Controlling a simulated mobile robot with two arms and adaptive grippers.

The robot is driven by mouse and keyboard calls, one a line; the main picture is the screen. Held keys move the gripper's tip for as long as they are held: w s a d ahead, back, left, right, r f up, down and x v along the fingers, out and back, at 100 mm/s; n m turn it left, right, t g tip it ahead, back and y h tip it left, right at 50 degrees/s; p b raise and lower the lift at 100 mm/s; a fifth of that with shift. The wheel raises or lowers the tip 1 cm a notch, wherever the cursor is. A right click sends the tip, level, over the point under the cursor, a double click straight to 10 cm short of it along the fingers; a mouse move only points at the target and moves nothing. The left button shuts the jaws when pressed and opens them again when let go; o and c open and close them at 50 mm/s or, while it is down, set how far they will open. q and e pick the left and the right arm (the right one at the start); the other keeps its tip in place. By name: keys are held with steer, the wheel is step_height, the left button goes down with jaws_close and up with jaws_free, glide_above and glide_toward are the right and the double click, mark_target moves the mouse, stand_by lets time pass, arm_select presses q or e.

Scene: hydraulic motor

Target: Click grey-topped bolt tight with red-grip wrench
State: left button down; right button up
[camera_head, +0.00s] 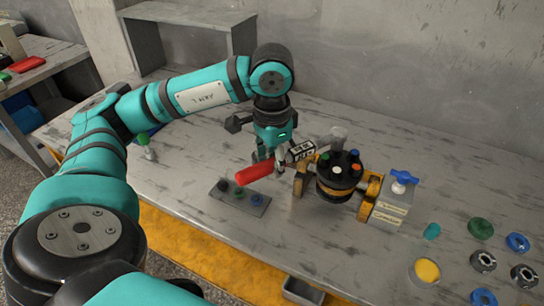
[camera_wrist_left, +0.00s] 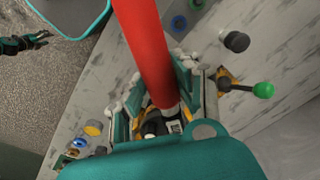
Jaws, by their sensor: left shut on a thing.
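The red-grip wrench (camera_head: 256,172) is in my left gripper (camera_head: 274,158), which is shut on it above the table. Its red grip (camera_wrist_left: 147,45) fills the middle of the left wrist view. Its labelled shaft (camera_head: 300,152) reaches right to a grey cylindrical end (camera_head: 338,133) at the back of the round-topped motor (camera_head: 340,185). Green, white, orange and blue bolt tops show on the motor. I cannot make out a grey-topped bolt; the wrench end may cover it. A dark shape at the left of the wrist view may be my right gripper (camera_wrist_left: 28,42); its jaws are unclear.
A grey block with a blue valve handle (camera_head: 403,178) adjoins the motor on the right. Several round parts, including a yellow-topped one (camera_head: 427,270), lie on the right. A grey bin (camera_head: 303,290) is below the front edge.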

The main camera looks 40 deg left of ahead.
arm_select(q)
steer(key=shift+d+r, duration=0.15)
steer(key=shift+d, duration=0.05)
steer(key=shift+r, duration=0.45)
steer(key=shift+r+p, duration=1.05)
steer(key=shift+r, duration=0.55)
steer(key=shift+s+f, duration=0.1)
